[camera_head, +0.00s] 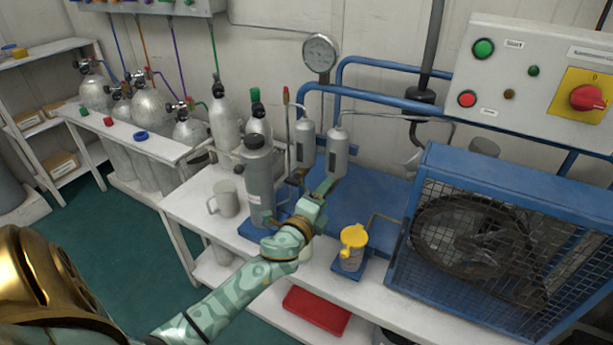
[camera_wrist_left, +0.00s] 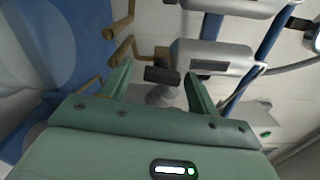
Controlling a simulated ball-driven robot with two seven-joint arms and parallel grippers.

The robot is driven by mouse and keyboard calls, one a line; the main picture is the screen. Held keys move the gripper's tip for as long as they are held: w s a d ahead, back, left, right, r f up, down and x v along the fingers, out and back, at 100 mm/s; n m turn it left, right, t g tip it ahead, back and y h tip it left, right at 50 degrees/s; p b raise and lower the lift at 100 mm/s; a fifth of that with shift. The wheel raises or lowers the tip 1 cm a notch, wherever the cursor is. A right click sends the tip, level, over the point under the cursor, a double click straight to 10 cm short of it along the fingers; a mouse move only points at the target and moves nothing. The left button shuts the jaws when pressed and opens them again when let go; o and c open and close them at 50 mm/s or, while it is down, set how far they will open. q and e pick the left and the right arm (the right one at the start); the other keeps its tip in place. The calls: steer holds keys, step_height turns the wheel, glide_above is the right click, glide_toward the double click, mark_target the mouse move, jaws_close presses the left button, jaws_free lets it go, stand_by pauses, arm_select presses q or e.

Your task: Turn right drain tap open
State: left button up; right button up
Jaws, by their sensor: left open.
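Two grey separator cylinders hang side by side on the blue compressor frame, the left one (camera_head: 305,146) and the right one (camera_head: 337,152). My left gripper (camera_head: 326,188) is just under the right cylinder. In the left wrist view the open fingers (camera_wrist_left: 158,74) stand on either side of a small tap with a black lever (camera_wrist_left: 163,75) and brass fitting, at the end of a silver cylinder (camera_wrist_left: 212,60). I cannot tell whether a finger touches the lever. In the head view my gripper hides this tap. My right gripper is not in view.
Brass pipes (camera_wrist_left: 122,48) run close beside the tap. A grey bottle (camera_head: 260,180) and a mug (camera_head: 225,198) stand left of my arm. A yellow-topped cup (camera_head: 353,245) and a caged flywheel (camera_head: 480,235) are to the right.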

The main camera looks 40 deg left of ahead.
arm_select(q)
steer(key=v, duration=1.5)
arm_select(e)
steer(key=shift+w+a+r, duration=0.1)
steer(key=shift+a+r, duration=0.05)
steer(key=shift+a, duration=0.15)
arm_select(q)
steer(key=shift+a, duration=0.1)
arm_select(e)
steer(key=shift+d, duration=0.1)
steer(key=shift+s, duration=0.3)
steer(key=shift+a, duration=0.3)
